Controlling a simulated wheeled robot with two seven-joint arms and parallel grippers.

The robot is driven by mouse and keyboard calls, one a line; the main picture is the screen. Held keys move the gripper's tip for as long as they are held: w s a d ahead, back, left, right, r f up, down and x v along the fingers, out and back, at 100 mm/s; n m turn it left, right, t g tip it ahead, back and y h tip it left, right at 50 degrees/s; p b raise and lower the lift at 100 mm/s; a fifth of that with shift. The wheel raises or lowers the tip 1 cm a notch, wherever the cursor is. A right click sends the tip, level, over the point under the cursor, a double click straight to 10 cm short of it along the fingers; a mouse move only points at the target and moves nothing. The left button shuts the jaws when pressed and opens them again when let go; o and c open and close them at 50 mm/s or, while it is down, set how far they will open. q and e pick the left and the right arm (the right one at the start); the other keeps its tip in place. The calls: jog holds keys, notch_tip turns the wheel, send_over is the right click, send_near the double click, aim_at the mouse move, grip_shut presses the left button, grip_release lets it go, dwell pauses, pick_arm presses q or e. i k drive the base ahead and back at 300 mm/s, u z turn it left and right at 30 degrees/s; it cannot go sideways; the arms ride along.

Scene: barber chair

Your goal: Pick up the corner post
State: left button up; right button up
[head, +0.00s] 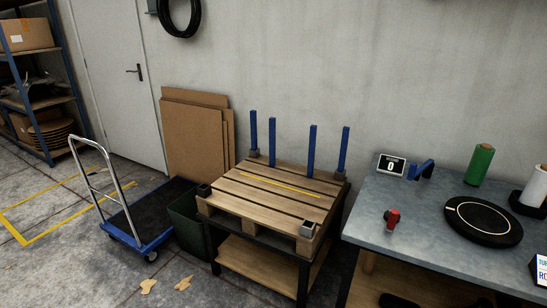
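Several upright blue posts stand along the back of a wooden pallet on a low table in the head view. The outer left post (253,130) and outer right post (344,147) rise by dark blocks at the back corners. The inner left post (272,137) and inner right post (312,150) stand between them; I cannot tell what holds their lower ends. The wooden pallet (262,199) has dark corner blocks at its front left (204,190) and front right (307,229), with no post in either. Neither of my grippers is in view.
A metal-topped workbench (375,240) at right holds a black turntable (483,220), a green roll (480,163), a red-and-black tool (392,218), a blue bracket (421,170) and a small display (391,165). A platform trolley (135,228) and green bin (187,222) stand left. Cardboard sheets (193,137) lean behind.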

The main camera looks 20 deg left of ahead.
aim_at(313, 134)
jog(key=z, duration=1.25)
jog(key=k, duration=0.15)
jog(key=u, duration=3)
jog(key=i, duration=1.85)
jog(key=z, duration=1.05)
jog(key=i, duration=0.85)
jog(key=z, duration=0.65)
